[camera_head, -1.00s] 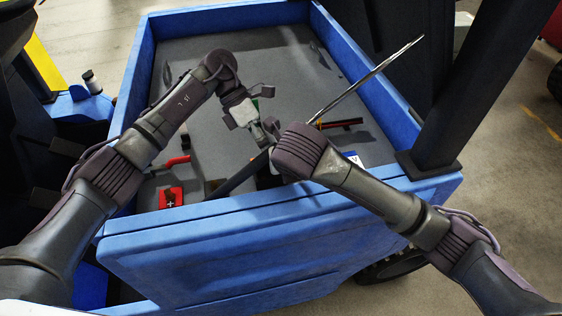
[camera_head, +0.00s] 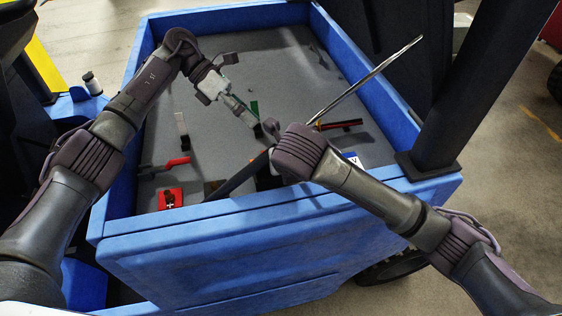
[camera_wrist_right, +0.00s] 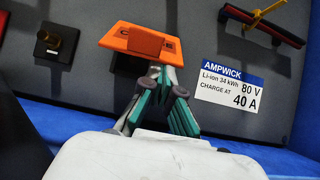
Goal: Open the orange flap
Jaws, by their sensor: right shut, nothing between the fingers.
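The flap sits in a blue-walled bed (camera_head: 270,232). In the head view a red box (camera_head: 171,199), a red lever (camera_head: 178,162) and a long metal rod (camera_head: 372,74) show.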

